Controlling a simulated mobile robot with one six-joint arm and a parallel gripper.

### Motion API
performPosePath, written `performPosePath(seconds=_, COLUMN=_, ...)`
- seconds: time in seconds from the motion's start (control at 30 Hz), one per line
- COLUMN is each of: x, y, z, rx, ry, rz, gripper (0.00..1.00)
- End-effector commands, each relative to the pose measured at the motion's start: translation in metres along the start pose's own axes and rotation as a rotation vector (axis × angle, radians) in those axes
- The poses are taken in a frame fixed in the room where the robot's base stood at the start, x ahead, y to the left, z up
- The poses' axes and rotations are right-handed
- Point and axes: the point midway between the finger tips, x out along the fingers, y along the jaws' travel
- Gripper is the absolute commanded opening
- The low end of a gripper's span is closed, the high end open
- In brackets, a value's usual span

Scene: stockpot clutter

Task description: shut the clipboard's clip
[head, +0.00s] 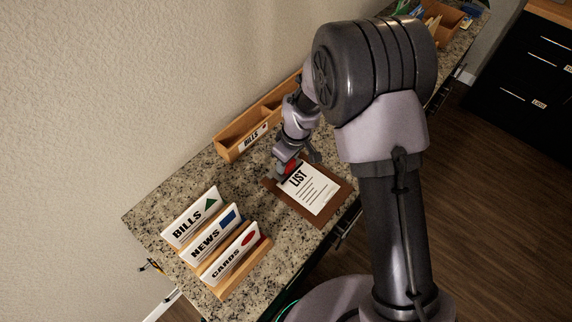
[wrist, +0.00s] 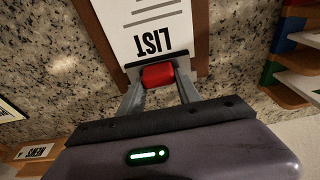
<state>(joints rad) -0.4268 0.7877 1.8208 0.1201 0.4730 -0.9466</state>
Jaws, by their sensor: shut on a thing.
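The brown clipboard (head: 334,206) lies on the granite counter with a white sheet headed LIST (head: 312,188) on it. In the wrist view the clipboard (wrist: 201,25) and the sheet (wrist: 155,20) appear upside down. The clip's red part (wrist: 158,74) sits at the sheet's headed end, below a dark bar (wrist: 133,65). My gripper (wrist: 158,80) is shut on the red part, one finger at each side of it. In the head view my gripper (head: 289,168) is at the clipboard's upper left end, and the arm partly hides the clip. I cannot tell the clip's exact angle.
A wooden rack (head: 262,260) holds cards marked BILLS, NEWS and CARDS at the front left. A long wooden box (head: 228,149) labelled BILLS stands by the wall. The counter (head: 150,211) has bare room left of the clipboard; its edge runs close along the clipboard's right side.

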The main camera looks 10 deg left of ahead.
Motion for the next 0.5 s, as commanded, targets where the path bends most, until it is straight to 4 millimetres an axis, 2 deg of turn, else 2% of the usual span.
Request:
performPosePath(seconds=0.27, x=-0.0008, y=-0.0002, z=0.0006, rx=0.000, ry=0.007, rz=0.000, gripper=0.00)
performPosePath(seconds=0.3, x=-0.0008, y=-0.0002, z=0.0006, rx=0.000, ry=0.007, rz=0.000, gripper=0.42)
performPosePath(seconds=0.4, x=-0.0008, y=-0.0002, z=0.0005, rx=0.000, ry=0.007, rz=0.000, gripper=0.61)
performPosePath(seconds=0.5, x=-0.0008, y=-0.0002, z=0.0005, rx=0.000, ry=0.007, rz=0.000, gripper=0.62)
